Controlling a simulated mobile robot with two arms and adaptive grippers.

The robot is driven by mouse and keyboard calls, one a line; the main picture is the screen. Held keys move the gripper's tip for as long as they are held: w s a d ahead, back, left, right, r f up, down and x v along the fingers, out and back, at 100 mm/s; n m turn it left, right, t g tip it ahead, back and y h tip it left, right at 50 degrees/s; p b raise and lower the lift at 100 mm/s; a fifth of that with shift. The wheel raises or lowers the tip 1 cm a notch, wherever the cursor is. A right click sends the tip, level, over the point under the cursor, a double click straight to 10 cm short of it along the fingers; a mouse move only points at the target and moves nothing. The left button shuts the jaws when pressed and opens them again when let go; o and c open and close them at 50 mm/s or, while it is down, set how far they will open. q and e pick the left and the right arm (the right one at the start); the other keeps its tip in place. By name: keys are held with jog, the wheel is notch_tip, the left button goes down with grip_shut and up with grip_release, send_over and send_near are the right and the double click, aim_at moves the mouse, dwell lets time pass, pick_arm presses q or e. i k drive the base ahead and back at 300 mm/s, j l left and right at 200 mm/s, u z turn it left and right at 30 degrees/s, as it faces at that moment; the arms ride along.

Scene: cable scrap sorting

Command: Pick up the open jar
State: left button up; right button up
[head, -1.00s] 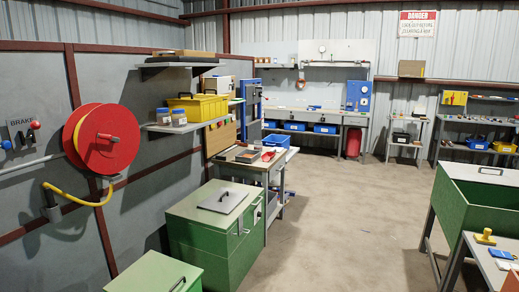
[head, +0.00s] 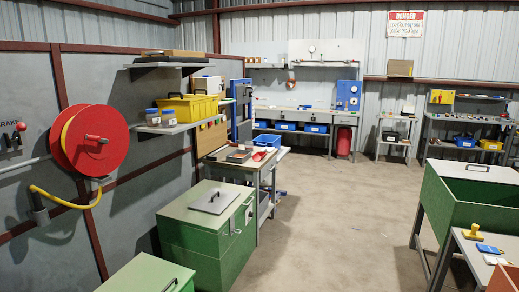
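Two small jars stand side by side on the lower wall shelf at the left, in the head view. The left jar (head: 152,117) and the right jar (head: 168,118) both show blue and pale parts. They are too small to tell which one is open. A yellow toolbox (head: 192,107) stands just to their right on the same shelf (head: 170,129). Neither of my grippers is in view.
A red cable reel (head: 100,138) juts from the left wall. Green cabinets (head: 205,235) stand below the shelf. A green bin (head: 455,205) and a small table (head: 467,250) stand at the right. The floor (head: 330,220) between is clear.

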aim_at(249, 145)
jog(key=i+l+z, duration=0.1)
jog(key=i+z, duration=0.15)
jog(key=i, duration=0.5)
jog(key=i+z, duration=0.15)
jog(key=i, duration=3.7)
jog(key=i+l+u, duration=0.15)
jog(key=i+u, duration=0.2)
jog(key=i, duration=0.25)
jog(key=i+l+u, duration=0.35)
jog(key=i, duration=0.25)
jog(key=i+l+u, duration=0.35)
jog(key=i+l, duration=0.1)
jog(key=i, duration=0.1)
